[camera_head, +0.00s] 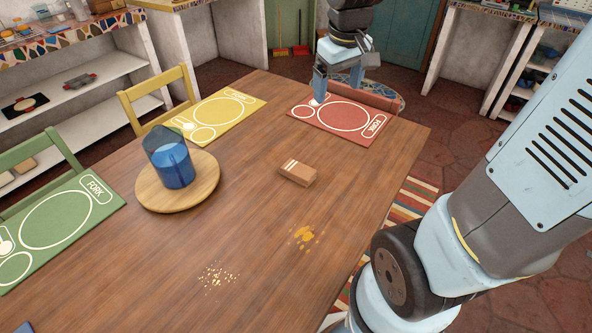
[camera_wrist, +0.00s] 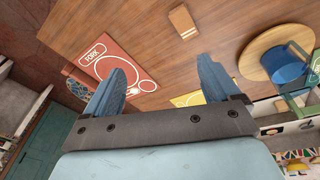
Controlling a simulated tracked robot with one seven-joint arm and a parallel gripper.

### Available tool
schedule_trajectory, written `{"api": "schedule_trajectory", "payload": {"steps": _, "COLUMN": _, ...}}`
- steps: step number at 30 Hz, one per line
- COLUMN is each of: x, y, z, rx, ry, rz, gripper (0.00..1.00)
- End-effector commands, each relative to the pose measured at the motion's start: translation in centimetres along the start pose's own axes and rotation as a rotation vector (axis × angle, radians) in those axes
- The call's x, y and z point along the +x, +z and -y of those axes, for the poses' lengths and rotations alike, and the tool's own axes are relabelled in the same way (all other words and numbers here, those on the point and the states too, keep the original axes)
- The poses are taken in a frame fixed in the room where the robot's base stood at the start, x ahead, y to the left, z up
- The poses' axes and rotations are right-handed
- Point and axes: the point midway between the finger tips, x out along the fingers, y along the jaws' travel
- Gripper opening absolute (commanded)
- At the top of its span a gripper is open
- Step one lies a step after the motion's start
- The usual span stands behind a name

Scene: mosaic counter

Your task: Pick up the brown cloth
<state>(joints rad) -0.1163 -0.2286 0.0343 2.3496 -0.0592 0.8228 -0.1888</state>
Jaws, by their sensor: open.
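The brown cloth (camera_head: 297,172) is a small folded block with pale stripes at one end, lying flat on the wooden table right of centre. It also shows near the top of the wrist view (camera_wrist: 183,20). My gripper (camera_head: 338,91) hangs over the far edge of the red placemat, behind the cloth and well apart from it. In the wrist view my gripper (camera_wrist: 162,66) has its two blue fingers spread with nothing between them.
A blue pitcher (camera_head: 174,166) stands on a round wooden board (camera_head: 208,187) left of the cloth. Yellow crumbs (camera_head: 218,277) and a yellow spill (camera_head: 304,236) lie nearer the front. Red (camera_head: 340,118), yellow and green placemats lie along the edges. The table around the cloth is clear.

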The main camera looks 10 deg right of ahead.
Motion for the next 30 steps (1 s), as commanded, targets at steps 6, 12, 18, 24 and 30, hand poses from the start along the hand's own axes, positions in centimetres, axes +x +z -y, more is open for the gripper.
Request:
{"api": "schedule_trajectory", "payload": {"steps": 6, "x": 5.2, "y": -3.4, "z": 1.4, "rx": -0.128, "ry": -0.027, "rz": 0.093, "gripper": 0.89}}
{"api": "schedule_trajectory", "payload": {"steps": 12, "x": 10.5, "y": -5.7, "z": 3.2, "rx": -0.248, "ry": -0.055, "rz": 0.170, "gripper": 0.89}}
{"api": "schedule_trajectory", "payload": {"steps": 18, "x": 15.4, "y": -7.1, "z": 5.1, "rx": -0.349, "ry": -0.084, "rz": 0.237, "gripper": 0.89}}
{"api": "schedule_trajectory", "payload": {"steps": 24, "x": 18.2, "y": -7.7, "z": 6.3, "rx": -0.409, "ry": -0.102, "rz": 0.271, "gripper": 0.89}}
{"api": "schedule_trajectory", "payload": {"steps": 30, "x": 19.9, "y": -7.5, "z": 6.6, "rx": -0.424, "ry": -0.107, "rz": 0.281, "gripper": 0.89}}
